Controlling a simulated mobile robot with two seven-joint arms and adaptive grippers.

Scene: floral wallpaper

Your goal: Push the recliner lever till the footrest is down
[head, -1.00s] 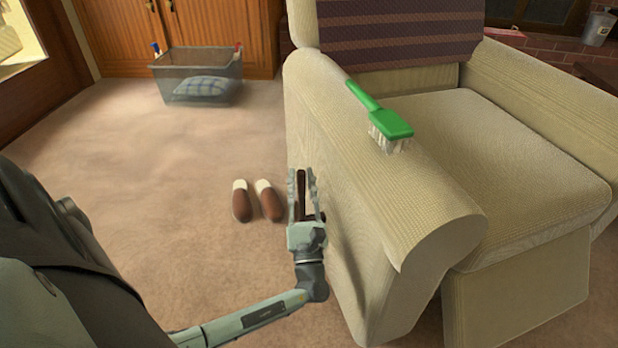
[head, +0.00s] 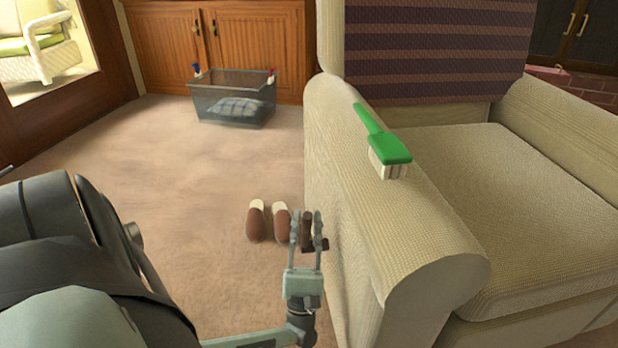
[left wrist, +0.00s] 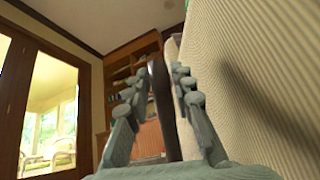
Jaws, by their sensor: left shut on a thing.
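The beige recliner (head: 345,190) fills the right side of the head view. Its dark brown lever (head: 307,232) stands roughly upright beside the outer side of the near armrest. My left gripper (head: 306,216) is shut on the lever, with one finger on each side of it. The left wrist view shows the lever (left wrist: 162,105) between the fingers, close beside the beige upholstery. The seat front (head: 545,325) shows at the lower right, cut off by the picture edge, so the footrest's position cannot be told. My right gripper is not in view.
A green brush (head: 385,148) lies on the near armrest. Brown and white slippers (head: 256,222) lie on the carpet just left of my left gripper. A clear bin (head: 232,98) with a plaid cushion stands by the wooden cabinet (head: 265,40). Open carpet lies between.

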